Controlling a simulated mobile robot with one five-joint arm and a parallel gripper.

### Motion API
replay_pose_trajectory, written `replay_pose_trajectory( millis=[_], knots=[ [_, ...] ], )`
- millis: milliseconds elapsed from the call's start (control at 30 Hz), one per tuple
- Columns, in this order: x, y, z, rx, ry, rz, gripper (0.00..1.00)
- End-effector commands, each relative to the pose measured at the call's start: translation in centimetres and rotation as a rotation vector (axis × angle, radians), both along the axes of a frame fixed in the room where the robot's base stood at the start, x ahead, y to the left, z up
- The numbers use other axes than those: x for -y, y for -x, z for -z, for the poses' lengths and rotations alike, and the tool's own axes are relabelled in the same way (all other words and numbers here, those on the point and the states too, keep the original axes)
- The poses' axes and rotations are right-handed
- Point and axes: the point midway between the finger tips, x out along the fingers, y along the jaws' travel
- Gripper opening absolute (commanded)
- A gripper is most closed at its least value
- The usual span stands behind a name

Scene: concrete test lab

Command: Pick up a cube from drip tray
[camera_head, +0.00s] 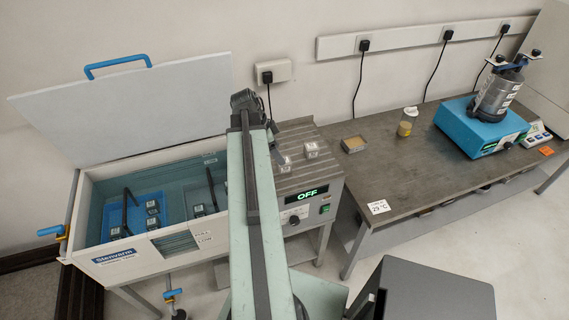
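The drip tray (318,170) appears to be the dark ribbed top beside the water tank. A small grey cube (311,149) with a pale top sits on its right part. A second cube (284,163) sits nearer and to the left, close beside my arm. My arm rises through the middle of the view and covers the tray's left part. My gripper (246,101) is at the arm's far end, left of both cubes. Its fingers are mostly hidden, so I cannot tell whether it is open or holds anything.
The tank (82,208) at left has its white lid (120,110) raised; several cubes lie inside. A control panel reading OFF (307,194) fronts the tray. The table (400,170) at right holds a shallow box (354,144), a jar (407,122) and a blue machine (470,122).

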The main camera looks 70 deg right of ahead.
Motion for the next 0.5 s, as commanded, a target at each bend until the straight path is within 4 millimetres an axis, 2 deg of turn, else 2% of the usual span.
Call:
replay_pose_trajectory(
  millis=[100,300,433,500],
  knots=[
    [0.1,0.2,0.4,0.000,0.002,0.006,0.71],
    [0.5,0.7,2.8,0.000,0.000,0.003,0.71],
    [0.6,0.8,2.6,0.000,0.001,0.002,0.71],
    [0.7,0.9,3.2,0.000,0.001,0.002,0.71]
  ],
)
